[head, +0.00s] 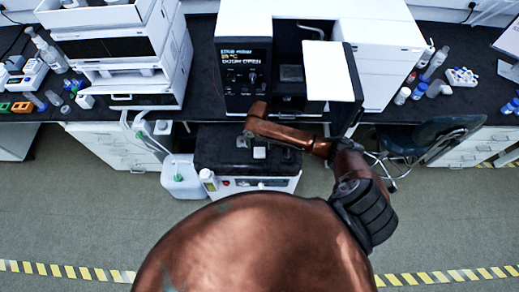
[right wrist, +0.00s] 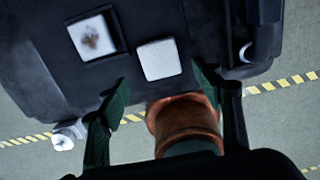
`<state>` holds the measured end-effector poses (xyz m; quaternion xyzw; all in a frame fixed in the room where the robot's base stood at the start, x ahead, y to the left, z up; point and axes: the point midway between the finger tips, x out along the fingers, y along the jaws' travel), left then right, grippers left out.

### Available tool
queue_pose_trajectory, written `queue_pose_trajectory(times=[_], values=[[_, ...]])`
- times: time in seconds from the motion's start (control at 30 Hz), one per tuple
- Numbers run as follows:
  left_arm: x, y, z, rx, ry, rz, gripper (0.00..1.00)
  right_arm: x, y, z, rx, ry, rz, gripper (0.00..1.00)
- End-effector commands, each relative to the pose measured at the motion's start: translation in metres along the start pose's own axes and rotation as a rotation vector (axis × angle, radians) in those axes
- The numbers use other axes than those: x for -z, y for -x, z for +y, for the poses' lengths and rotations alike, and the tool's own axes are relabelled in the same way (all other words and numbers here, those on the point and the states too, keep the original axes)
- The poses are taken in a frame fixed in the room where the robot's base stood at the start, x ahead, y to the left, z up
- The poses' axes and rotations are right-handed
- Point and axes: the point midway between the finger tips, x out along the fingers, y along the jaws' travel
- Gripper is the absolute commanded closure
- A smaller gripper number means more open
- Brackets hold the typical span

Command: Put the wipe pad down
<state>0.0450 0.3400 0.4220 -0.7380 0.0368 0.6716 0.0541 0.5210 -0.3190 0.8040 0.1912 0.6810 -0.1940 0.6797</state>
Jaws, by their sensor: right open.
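The wipe pad, a plain white square (right wrist: 158,60), lies flat on the black top of the cart. It shows in the head view as a small white block (head: 259,153). My right gripper (right wrist: 162,88) is open above it, its two dark green-padded fingers apart on either side of the pad's near edge, with nothing between them that I can see held. In the head view my right gripper (head: 262,141) is small and partly hidden under the copper wrist. My left gripper is not in view.
A square recess (right wrist: 117,52) left of the pad holds a white piece with a brown stain (right wrist: 91,37). A white-capped bottle (head: 208,178) stands at the cart's front left. Behind, the instrument (head: 244,85) on the black bench reads "DOOR OPEN". A canister (head: 182,178) stands left of the cart.

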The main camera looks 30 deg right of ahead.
Motion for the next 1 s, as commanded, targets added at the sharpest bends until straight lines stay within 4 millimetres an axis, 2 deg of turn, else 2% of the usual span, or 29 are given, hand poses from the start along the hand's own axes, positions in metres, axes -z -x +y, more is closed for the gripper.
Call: queue_pose_trajectory(times=[0.1, 0.3, 0.5, 1.0], values=[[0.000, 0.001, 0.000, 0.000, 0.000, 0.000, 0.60, 0.000, 0.024, 0.000, -0.001, 0.002, -0.002, 0.40], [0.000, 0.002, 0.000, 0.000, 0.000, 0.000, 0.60, 0.000, 0.048, 0.000, -0.001, 0.001, 0.000, 0.40], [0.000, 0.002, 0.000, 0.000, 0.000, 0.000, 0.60, 0.000, 0.053, 0.000, 0.000, 0.000, 0.001, 0.40], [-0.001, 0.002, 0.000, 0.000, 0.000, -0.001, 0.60, 0.003, 0.052, 0.001, -0.002, -0.007, 0.002, 0.40]])
